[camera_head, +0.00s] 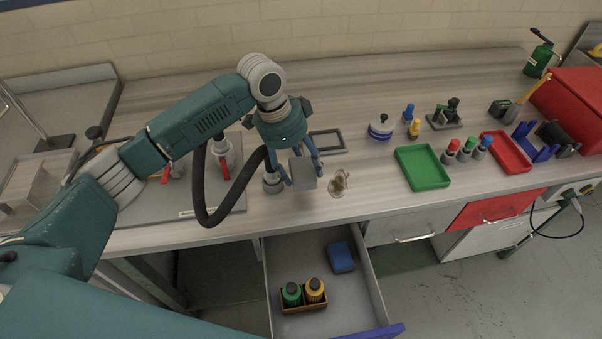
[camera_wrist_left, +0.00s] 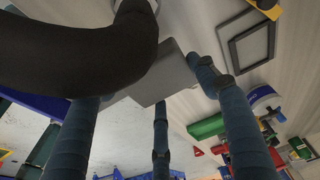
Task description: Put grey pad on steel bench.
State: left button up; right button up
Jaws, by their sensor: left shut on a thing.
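My left gripper (camera_head: 304,168) points down over the front part of the long grey bench (camera_head: 365,172), above the open drawer's back end. Its blue fingers are shut on a small square grey pad (camera_head: 305,175). The left wrist view also shows the pad (camera_wrist_left: 168,74) between the fingers, partly hidden by a thick black hose. I cannot tell how far the pad is above the bench top. My right gripper is not in view.
An open drawer (camera_head: 375,285) holds a blue block (camera_head: 340,257) and a box of green and orange bottles (camera_head: 304,297). A small clear glass-like item (camera_head: 339,183) is just right of the pad. A dark frame (camera_head: 327,142) lies behind. A green tray (camera_head: 422,167) stands right.

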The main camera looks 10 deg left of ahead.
aim_at(300, 176)
pick_arm(q)
jog(key=shift+f+p, duration=0.35)
jog(key=shift+f, duration=2.1)
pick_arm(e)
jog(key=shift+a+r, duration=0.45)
pick_arm(q)
jog(key=o, duration=1.1)
jog(key=shift+c, duration=0.2)
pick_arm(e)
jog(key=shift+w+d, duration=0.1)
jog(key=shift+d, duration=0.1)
pick_arm(q)
jog(key=shift+r, duration=0.25)
jog(key=b+v, duration=0.2)
jog(key=v, duration=0.9)
jog(key=shift+r, duration=0.3)
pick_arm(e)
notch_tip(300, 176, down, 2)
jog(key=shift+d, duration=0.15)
pick_arm(q)
jog(key=shift+s+a, duration=0.1)
jog(key=shift+a, duration=0.05)
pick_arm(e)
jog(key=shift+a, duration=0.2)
